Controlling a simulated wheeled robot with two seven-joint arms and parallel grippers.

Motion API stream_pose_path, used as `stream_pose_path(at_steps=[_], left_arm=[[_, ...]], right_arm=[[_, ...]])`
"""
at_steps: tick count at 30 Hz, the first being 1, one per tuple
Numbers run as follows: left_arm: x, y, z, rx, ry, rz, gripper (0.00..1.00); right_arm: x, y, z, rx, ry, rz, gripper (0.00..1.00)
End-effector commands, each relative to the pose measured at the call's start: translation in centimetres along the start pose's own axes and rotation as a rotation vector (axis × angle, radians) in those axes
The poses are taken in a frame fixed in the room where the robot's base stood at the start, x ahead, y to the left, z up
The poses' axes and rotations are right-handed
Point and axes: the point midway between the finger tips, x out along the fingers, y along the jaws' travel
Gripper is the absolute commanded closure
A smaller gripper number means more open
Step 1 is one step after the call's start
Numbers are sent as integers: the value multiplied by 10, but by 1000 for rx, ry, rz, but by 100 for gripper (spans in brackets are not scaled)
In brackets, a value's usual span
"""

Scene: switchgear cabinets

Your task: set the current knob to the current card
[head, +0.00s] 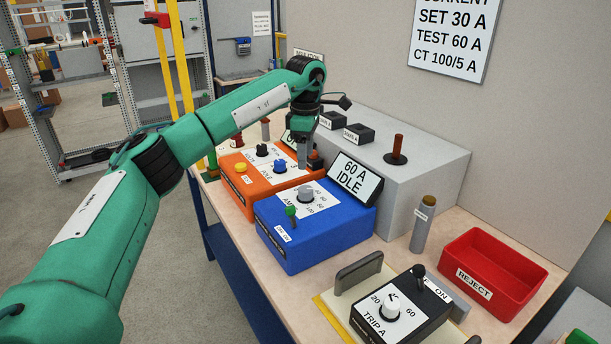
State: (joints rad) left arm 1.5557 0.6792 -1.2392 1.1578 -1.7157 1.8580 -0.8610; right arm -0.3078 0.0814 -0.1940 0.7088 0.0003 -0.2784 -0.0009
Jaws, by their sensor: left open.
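The current card (449,38) on the back wall reads SET 30 A, TEST 60 A, CT 100/5 A; its top line is cut off. The blue box (300,245) carries a grey knob (306,194) on a white amps dial, with numbers up to 100 visible. Its tilted display (355,179) reads 60 A IDLE. My left gripper (308,160) is open and points down, behind the grey knob and apart from it, near the orange box's right end. Its fingertips are small and partly against dark parts. My right gripper is not in view.
The orange box (262,181) has black and blue knobs and a yellow button. A green-topped lever (290,212) stands beside the grey knob. The trip box (400,312), a grey cylinder (422,225) and a red reject tray (493,272) stand at the right.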

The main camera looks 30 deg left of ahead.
Motion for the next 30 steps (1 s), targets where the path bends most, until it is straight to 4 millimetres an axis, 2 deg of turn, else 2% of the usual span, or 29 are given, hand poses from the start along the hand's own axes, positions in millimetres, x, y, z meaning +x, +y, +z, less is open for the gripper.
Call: stream_pose_path(at_steps=[3, 9, 22, 30], left_arm=[[-22, 0, 0, -1, -2, 2, 41], [-40, 0, 0, 0, -1, 0, 41], [-43, 0, 0, 0, 0, -1, 41], [-42, 0, 0, 0, 0, -1, 41]], right_arm=[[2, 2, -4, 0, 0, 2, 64], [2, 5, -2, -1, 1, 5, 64], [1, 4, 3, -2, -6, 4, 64], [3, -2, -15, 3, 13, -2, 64]])
